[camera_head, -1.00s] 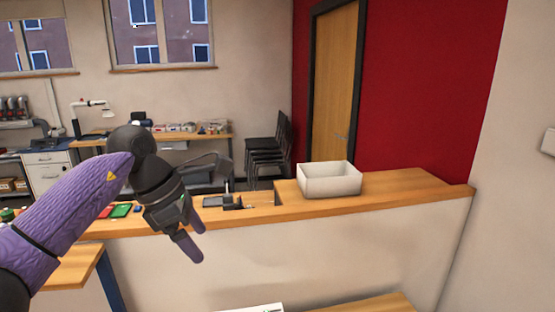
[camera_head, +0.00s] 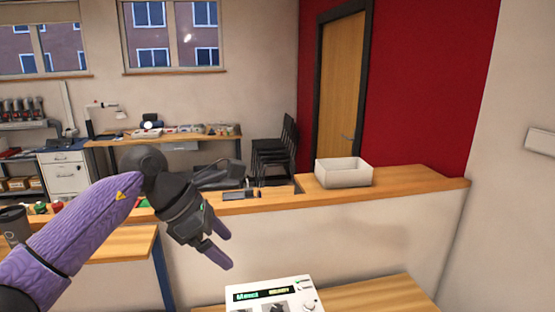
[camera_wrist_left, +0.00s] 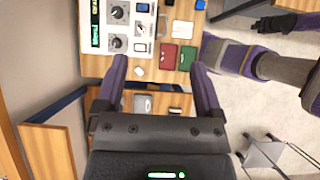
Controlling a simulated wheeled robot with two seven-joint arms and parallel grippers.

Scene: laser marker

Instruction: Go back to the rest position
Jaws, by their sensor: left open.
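My left gripper (camera_head: 224,250) is open and empty, in the air left of centre in the head view, in front of the pale counter front. In the left wrist view its two purple fingers stand apart with nothing held between them (camera_wrist_left: 160,68). A purple, grey and black arm, which looks like my right one, shows at the upper right of that view. Its dark gripper (camera_wrist_left: 264,25) is too small to tell open from shut. It is not in the head view.
A white control box (camera_head: 270,292) with a green display stands at the bottom on a wooden table (camera_head: 385,295). An empty-looking white bin (camera_head: 343,174) sits on the raised counter. Red (camera_wrist_left: 168,55) and green (camera_wrist_left: 187,58) pieces lie beyond my left fingers in the wrist view.

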